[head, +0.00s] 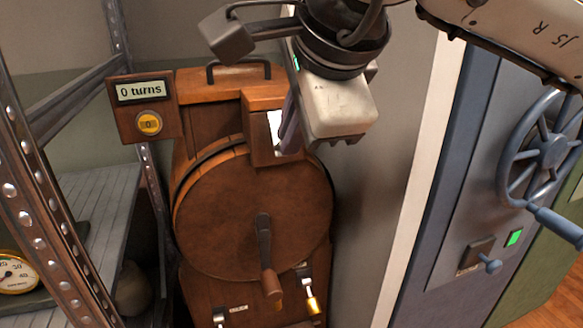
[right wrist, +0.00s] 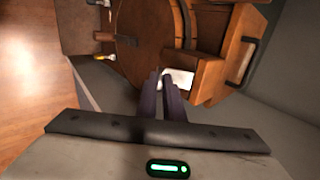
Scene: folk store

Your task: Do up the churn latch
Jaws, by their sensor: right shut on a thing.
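The wooden churn (head: 235,215) stands in the middle of the head view, with a round drum front and a crank handle (head: 265,245) hanging down. A bright, pale plate (head: 274,129), apparently the latch, sits in a wooden bracket at the drum's upper right. It also shows in the right wrist view (right wrist: 180,78). My right gripper (head: 285,140) reaches down from above, its dark fingers shut at the plate's edge. The right wrist view shows the fingertips (right wrist: 164,76) close together against the plate; the exact grip is partly hidden. My left gripper is out of view.
A counter box (head: 139,91) reading "0 turns" is on the churn's upper left. Small levers (head: 311,296) are low on its front. A metal shelf rack (head: 90,190) stands left. A blue-grey cabinet with a handwheel (head: 552,150) stands right, beyond a wall edge.

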